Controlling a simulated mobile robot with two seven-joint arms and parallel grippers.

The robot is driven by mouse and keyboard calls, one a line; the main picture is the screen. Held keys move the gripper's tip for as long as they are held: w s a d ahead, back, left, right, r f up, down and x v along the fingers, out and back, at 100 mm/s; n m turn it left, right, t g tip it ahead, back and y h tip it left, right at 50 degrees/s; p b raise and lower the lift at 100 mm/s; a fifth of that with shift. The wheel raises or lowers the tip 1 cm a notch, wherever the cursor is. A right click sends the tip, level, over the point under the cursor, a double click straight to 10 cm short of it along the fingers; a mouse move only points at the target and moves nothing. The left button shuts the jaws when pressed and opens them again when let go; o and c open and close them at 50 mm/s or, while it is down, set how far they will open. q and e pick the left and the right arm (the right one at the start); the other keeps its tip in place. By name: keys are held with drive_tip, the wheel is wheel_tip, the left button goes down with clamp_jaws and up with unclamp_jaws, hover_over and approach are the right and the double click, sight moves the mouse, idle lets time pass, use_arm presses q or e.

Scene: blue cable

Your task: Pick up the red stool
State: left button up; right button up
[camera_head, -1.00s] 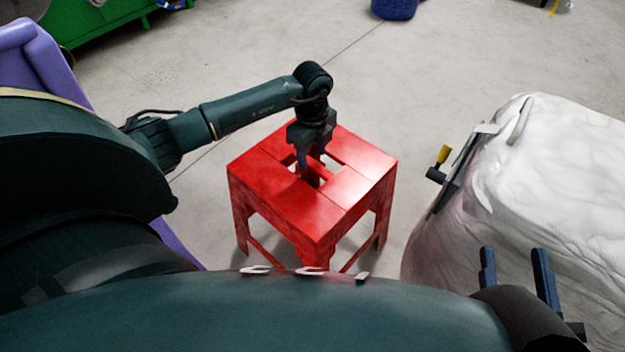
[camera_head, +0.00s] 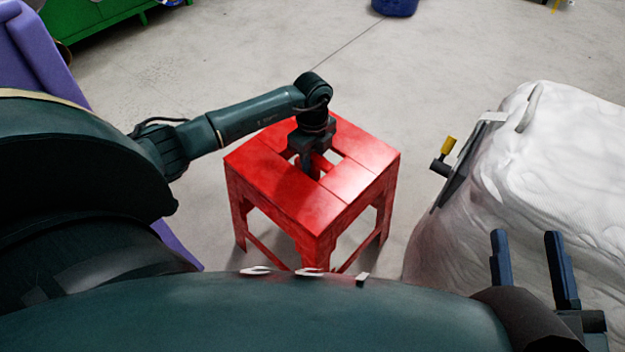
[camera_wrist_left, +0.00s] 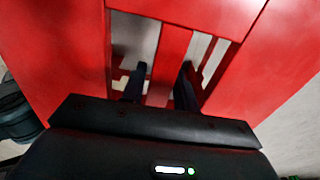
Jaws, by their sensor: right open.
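The red stool (camera_head: 285,195) stands upright on the floor in the middle of the head view. Its square top has cut-outs with a bar between them. My left gripper (camera_head: 309,172) points straight down at the centre of the top, its fingertips inside the opening. In the left wrist view the fingers (camera_wrist_left: 160,80) straddle the stool's red centre bar (camera_wrist_left: 172,50), one on each side. Whether they press on it is unclear. My right gripper (camera_head: 526,236) is open and empty at the lower right, in front of the white bulky thing.
A white bulky bag-like thing (camera_head: 570,150) with a yellow-tipped handle (camera_head: 448,145) stands right of the stool. A purple object (camera_head: 35,50) is at the left edge, a green cabinet (camera_head: 100,25) and blue bin (camera_head: 395,6) at the back. The floor behind the stool is clear.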

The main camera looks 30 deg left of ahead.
use_arm(q)
clamp_jaws()
idle(0.9)
drive_tip(key=shift+w+r, duration=0.1)
